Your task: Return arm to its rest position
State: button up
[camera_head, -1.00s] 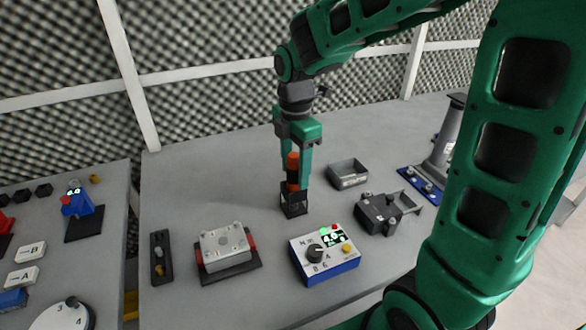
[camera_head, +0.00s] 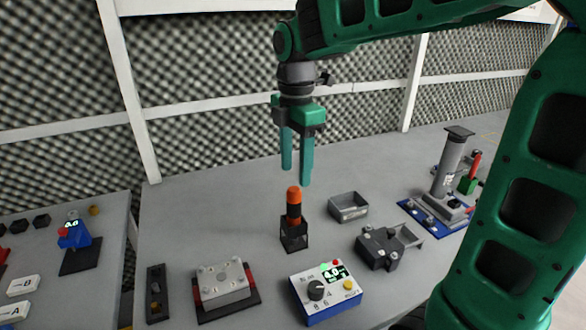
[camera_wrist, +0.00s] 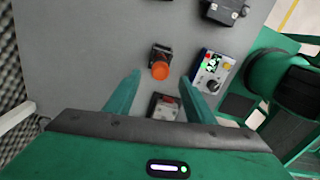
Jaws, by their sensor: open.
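My green gripper (camera_head: 296,172) hangs in the air above the grey table with its two teal fingers apart and nothing between them. An orange-and-black tool (camera_head: 294,208) stands upright in a small black holder (camera_head: 294,240) below the fingertips, apart from them. In the wrist view my gripper (camera_wrist: 168,80) is open, and the orange top (camera_wrist: 160,71) of the tool shows beyond the fingertips. My arm reaches in from the upper right of the head view.
On the grey table (camera_head: 230,180) stand a blue-and-white box with a dial and display (camera_head: 325,294), a grey block on a dark base (camera_head: 224,286), an open grey bin (camera_head: 348,206), a dark grey fixture (camera_head: 380,249) and a grey column stand (camera_head: 450,165). A foam wall (camera_head: 210,60) rises behind.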

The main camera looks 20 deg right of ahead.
jog(key=s+d+f+m, duration=0.4)
jog(key=s+d+m, duration=0.4)
jog(key=s+m, duration=0.3)
jog(key=s+d+f+m, duration=0.5)
jog(key=s+d+m, duration=0.4)
jog(key=s+m, duration=0.3)
jog(key=m, duration=0.3)
jog(key=shift+s+d, duration=0.15)
jog(key=shift+s, duration=0.05)
